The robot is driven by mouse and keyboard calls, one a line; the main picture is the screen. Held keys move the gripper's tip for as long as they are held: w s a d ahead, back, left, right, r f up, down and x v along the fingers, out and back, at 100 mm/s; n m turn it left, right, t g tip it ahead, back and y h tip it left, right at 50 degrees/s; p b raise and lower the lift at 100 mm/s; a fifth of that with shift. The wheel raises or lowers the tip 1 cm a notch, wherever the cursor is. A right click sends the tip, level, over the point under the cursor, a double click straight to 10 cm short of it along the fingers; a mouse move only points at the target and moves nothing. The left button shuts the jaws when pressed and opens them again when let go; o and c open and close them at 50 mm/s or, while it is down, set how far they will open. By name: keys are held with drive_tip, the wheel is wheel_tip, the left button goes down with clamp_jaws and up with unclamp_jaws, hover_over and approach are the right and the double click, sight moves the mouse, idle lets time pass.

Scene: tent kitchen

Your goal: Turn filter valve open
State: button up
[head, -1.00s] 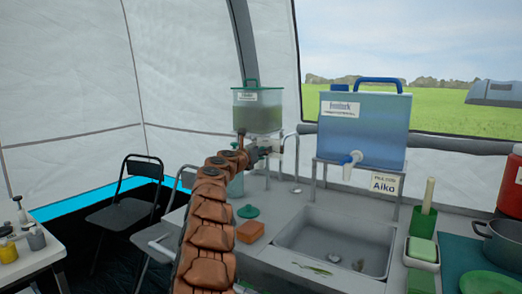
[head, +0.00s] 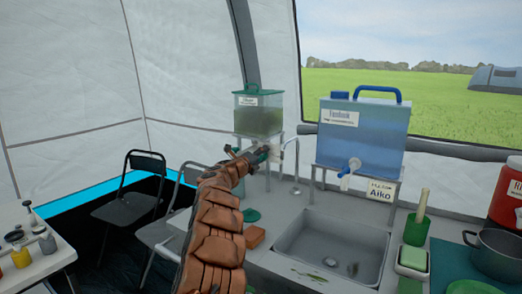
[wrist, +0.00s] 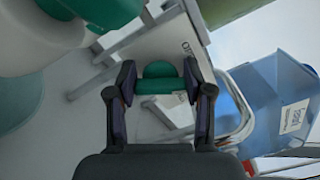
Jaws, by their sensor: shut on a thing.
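The filter is a clear tank (head: 258,121) of murky green water with a green lid, on a stand at the back of the counter. My gripper (head: 268,155) is at the front of its stand, just below the tank, and partly hides the fittings there. In the wrist view my gripper (wrist: 160,88) has its two dark fingers either side of a green rounded handle (wrist: 160,80), which looks like the valve handle, and is shut on it. How far the valve is turned cannot be told.
A blue water tank (head: 365,135) with a tap stands right of the filter, behind the sink (head: 330,245). A thin faucet (head: 295,170) rises between them. An orange sponge (head: 254,236) and a green lid (head: 250,215) lie on the counter below my arm.

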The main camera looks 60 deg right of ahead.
drive_tip(key=n+p, duration=0.3)
drive_tip(key=n, duration=0.1)
drive_tip(key=shift+r+p, duration=0.1)
drive_tip(key=shift+p, duration=0.2)
drive_tip(key=shift+n+p, duration=0.65)
drive_tip(key=shift+n, duration=0.15)
drive_tip(key=shift+f, duration=0.2)
drive_tip(key=o, duration=1.2)
drive_tip(key=shift+s+a, duration=0.15)
drive_tip(key=shift+a, duration=2.85)
drive_tip(key=shift+s+a, duration=0.1)
drive_tip(key=shift+a, duration=2.9)
